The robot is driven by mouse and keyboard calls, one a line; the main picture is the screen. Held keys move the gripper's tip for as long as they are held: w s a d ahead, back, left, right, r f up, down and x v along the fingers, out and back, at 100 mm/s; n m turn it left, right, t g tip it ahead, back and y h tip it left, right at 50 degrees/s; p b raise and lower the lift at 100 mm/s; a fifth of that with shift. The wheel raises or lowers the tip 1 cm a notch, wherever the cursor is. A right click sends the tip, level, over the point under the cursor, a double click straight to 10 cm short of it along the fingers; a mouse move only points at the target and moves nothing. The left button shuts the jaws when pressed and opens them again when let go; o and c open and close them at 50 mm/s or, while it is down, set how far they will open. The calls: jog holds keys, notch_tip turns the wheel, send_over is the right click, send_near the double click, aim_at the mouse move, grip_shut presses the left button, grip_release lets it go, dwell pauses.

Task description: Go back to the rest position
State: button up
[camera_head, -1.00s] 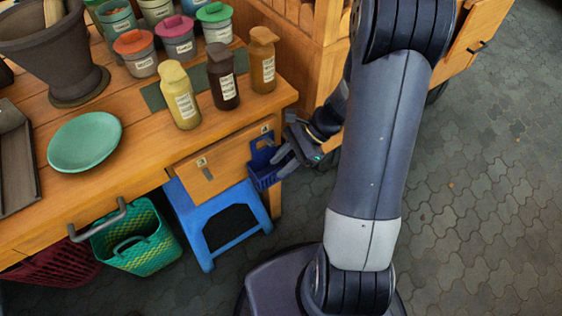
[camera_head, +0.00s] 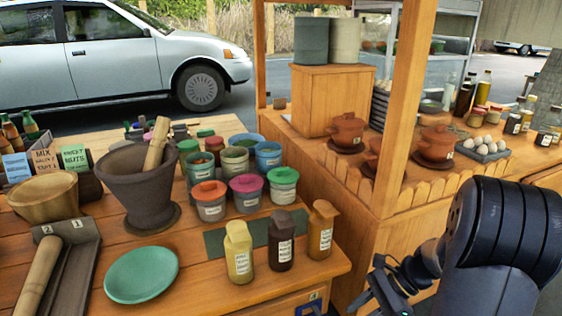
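My gripper (camera_head: 386,290) is low in the picture, right of the wooden table's corner, with my dark arm bent behind it at the lower right. It is small and dark here, and I cannot make out whether its fingers are apart. No held object shows at it. A bit of the blue holder (camera_head: 312,307) on the table's front shows at the bottom edge, left of my gripper. The dark clay mortar (camera_head: 140,196) stands on the table with a pestle (camera_head: 157,143) leaning in it.
Yellow (camera_head: 239,258), dark brown (camera_head: 281,246) and tan (camera_head: 320,235) bottles stand near the table corner closest to my gripper. A green plate (camera_head: 142,274) lies at the front. Several lidded jars stand behind. A wooden stall post (camera_head: 402,110) and counter rise beyond my gripper.

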jog(key=s+b+x, duration=0.2)
jog(key=x, duration=0.8)
jog(key=shift+r+b, duration=0.1)
jog(key=shift+b, duration=0.2)
